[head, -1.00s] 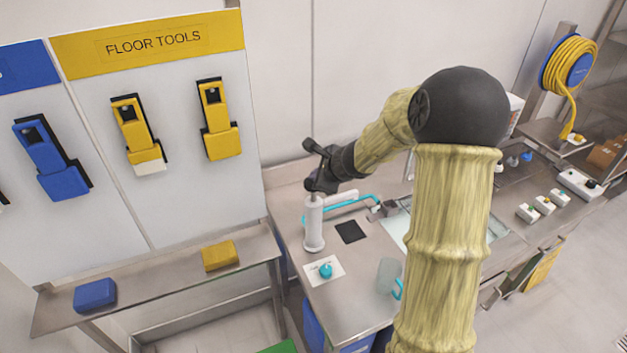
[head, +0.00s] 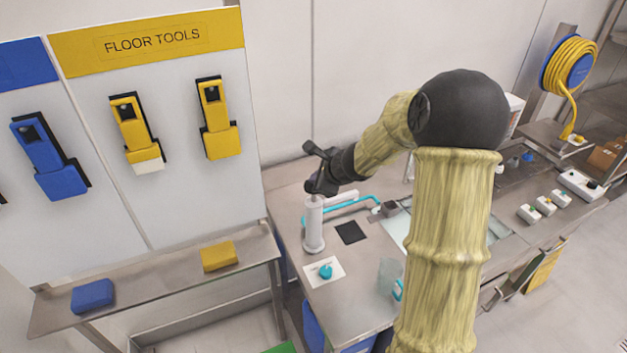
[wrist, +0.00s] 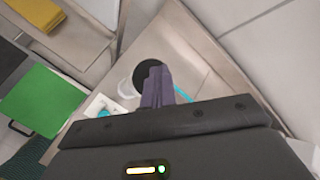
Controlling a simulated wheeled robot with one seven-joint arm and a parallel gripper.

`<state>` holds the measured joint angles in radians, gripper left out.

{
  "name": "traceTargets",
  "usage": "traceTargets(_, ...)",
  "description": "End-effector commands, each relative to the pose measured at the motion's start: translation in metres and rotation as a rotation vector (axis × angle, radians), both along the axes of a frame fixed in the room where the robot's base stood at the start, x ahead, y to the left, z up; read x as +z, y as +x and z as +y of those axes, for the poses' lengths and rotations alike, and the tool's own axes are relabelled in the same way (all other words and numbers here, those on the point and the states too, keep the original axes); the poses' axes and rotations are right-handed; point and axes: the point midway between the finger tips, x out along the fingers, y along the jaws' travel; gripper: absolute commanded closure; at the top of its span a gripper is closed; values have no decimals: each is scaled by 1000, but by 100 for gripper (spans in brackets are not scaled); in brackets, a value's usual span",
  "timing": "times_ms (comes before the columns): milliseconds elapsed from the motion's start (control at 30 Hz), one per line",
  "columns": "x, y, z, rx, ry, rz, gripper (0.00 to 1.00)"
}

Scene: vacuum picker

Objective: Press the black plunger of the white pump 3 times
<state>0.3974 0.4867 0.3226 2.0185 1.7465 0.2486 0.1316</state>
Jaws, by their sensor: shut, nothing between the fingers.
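The white pump (head: 313,228) stands upright at the left end of the steel counter. In the wrist view, its black plunger (wrist: 147,72) shows as a round black disc, with part of the white body (wrist: 127,89) beside it. My gripper (head: 317,190) is directly above the pump in the head view and hides most of the plunger there. In the wrist view my gripper (wrist: 156,75) has its fingers together and empty, overlapping the disc's lower right part. I cannot tell whether the fingertips touch the plunger.
A teal knob on a white plate (head: 325,271), a black pad (head: 351,233) and a clear jug with a teal handle (head: 390,275) are near the pump. A teal tube (head: 362,201) runs behind. A side shelf (head: 150,281) holds blue and yellow blocks.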

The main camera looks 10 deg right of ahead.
Motion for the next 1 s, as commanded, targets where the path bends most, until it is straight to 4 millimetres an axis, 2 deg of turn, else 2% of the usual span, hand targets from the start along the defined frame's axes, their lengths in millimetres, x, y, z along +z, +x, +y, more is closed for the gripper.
traceTargets(1000, -11, -1, 0, 0, -1, 3, 100)
